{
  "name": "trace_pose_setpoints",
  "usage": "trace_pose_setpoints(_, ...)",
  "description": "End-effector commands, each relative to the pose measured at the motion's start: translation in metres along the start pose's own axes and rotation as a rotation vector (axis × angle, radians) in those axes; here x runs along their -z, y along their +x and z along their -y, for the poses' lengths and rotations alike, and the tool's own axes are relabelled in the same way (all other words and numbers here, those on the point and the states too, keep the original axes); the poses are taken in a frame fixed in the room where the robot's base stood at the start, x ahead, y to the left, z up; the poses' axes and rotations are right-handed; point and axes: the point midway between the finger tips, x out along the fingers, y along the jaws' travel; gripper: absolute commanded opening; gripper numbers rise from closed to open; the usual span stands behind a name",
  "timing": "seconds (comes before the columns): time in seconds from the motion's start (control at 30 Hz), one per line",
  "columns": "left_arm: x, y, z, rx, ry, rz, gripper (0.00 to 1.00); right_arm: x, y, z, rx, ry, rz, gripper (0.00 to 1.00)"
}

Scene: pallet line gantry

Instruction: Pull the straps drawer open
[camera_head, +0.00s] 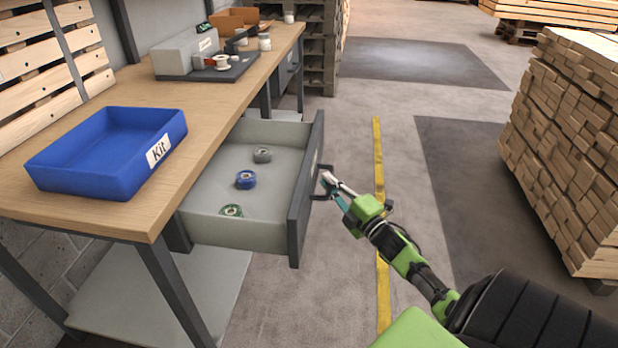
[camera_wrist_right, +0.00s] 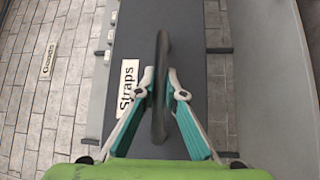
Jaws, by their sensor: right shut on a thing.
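The straps drawer (camera_head: 212,228) is pulled out from under the workbench, and its inside is visible from above. Its dark front panel (camera_head: 306,190) carries a "Straps" label (camera_wrist_right: 128,86) in the right wrist view. Inside lie a grey roll (camera_head: 262,155), a blue roll (camera_head: 245,180) and a green roll (camera_head: 231,211). My right gripper (camera_head: 329,185) is shut on the drawer's dark handle (camera_wrist_right: 161,85), with one finger on each side of the bar. My left gripper is in neither view.
A blue bin marked "Kit" (camera_head: 70,155) stands on the wooden workbench (camera_head: 200,92). Farther back are a grey device (camera_head: 187,53) and an orange bin (camera_head: 228,22). Stacked timber (camera_head: 570,140) stands at the right. The floor with a yellow line (camera_head: 378,160) is clear between.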

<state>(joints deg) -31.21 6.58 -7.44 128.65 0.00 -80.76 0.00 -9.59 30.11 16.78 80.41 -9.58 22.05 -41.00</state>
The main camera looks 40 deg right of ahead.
Motion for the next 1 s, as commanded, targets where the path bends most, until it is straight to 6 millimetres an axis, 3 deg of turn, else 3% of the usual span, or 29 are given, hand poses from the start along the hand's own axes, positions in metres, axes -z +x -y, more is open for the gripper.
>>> trace_pose_setpoints(0.2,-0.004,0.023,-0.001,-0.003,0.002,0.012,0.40,-0.041,-0.041,-0.009,0.008,-0.004,0.003,0.00)
trace_pose_setpoints(0.43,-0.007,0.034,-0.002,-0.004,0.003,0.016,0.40,-0.070,-0.071,-0.016,0.007,-0.001,0.003,0.00)
trace_pose_setpoints(0.7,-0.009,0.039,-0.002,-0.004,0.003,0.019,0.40,-0.087,-0.088,-0.021,0.005,0.000,0.002,0.00)
trace_pose_setpoints(1.0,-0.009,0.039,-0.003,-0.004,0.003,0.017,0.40,-0.089,-0.090,-0.021,0.004,0.001,0.001,0.00)
